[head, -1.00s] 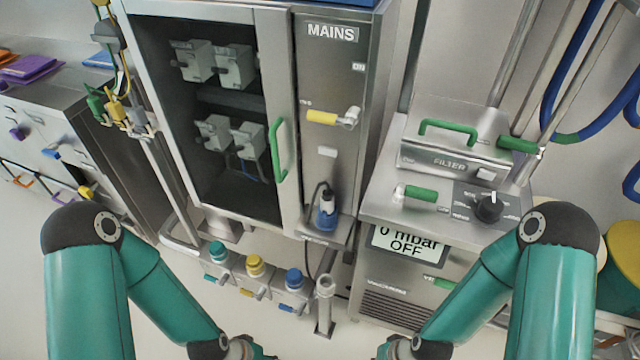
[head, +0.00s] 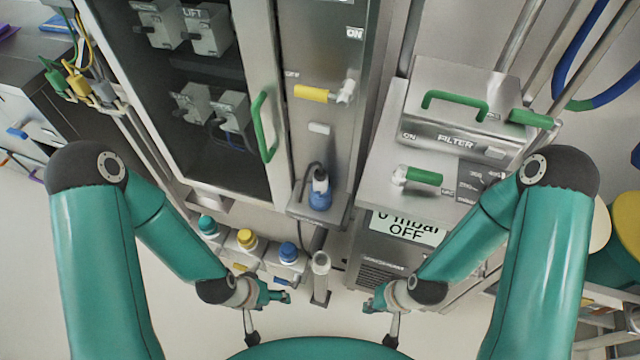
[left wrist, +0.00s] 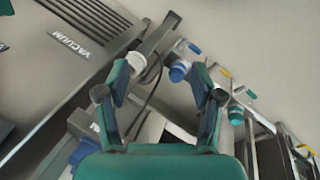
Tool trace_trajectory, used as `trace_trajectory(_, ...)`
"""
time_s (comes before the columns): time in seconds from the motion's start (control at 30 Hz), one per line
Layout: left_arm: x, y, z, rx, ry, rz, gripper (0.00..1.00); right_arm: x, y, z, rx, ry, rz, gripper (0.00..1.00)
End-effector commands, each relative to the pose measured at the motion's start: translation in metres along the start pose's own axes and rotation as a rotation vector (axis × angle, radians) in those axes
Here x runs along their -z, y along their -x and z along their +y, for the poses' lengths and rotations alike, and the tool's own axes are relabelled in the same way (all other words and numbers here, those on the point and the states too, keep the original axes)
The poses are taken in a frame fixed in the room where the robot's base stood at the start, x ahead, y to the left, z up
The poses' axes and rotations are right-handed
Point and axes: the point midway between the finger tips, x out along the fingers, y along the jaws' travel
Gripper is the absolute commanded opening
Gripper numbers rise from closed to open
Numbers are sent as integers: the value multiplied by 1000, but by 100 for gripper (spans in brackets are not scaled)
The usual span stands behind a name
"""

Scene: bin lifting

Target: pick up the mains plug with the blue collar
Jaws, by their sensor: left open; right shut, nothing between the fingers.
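The mains plug with the blue collar (head: 320,190) stands on a small grey ledge (head: 318,213) below the MAINS panel. It has a dark top with a cable. My left gripper (head: 283,296) is below and left of the plug, apart from it. The left wrist view shows its fingers (left wrist: 159,80) spread with nothing held between them. A blue patch (left wrist: 84,152) at the lower left there may be the plug, but I cannot tell. My right gripper (head: 372,303) is below and right of the plug, shut and empty.
Sockets with green, yellow (head: 246,239) and blue (head: 288,253) caps sit low, left of a pale upright post (head: 320,265). The vacuum unit (head: 405,228) reads "0 mbar OFF". The cabinet door has a green handle (head: 263,127). Floor is clear at lower left.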

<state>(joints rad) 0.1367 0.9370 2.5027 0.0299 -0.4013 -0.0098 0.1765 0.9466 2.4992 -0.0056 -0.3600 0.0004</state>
Motion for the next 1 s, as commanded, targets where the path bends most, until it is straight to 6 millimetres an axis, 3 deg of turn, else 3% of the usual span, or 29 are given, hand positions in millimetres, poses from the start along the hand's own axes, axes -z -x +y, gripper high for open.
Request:
trace_trajectory(0.17, 45, 2, 37, 38, -102, 225, 69, 0, -14, 5, 0, 0, 0, 0)
trace_trajectory(0.33, 91, 32, 96, 88, -232, 558, 69, 0, -30, 11, 0, 0, 0, 0)
trace_trajectory(0.5, 109, 80, 148, 126, -334, 863, 69, 0, -42, 15, 0, 0, 0, 0)
trace_trajectory(0.6, 109, 104, 167, 143, -366, 985, 69, 0, -46, 17, 0, 0, 0, 0)
trace_trajectory(0.77, 112, 120, 180, 158, -383, 1075, 69, 0, -48, 18, 0, 0, 0, 0)
trace_trajectory(1.0, 149, 104, 182, 163, -381, 1081, 69, 0, -47, 17, 0, 0, 1, 0)
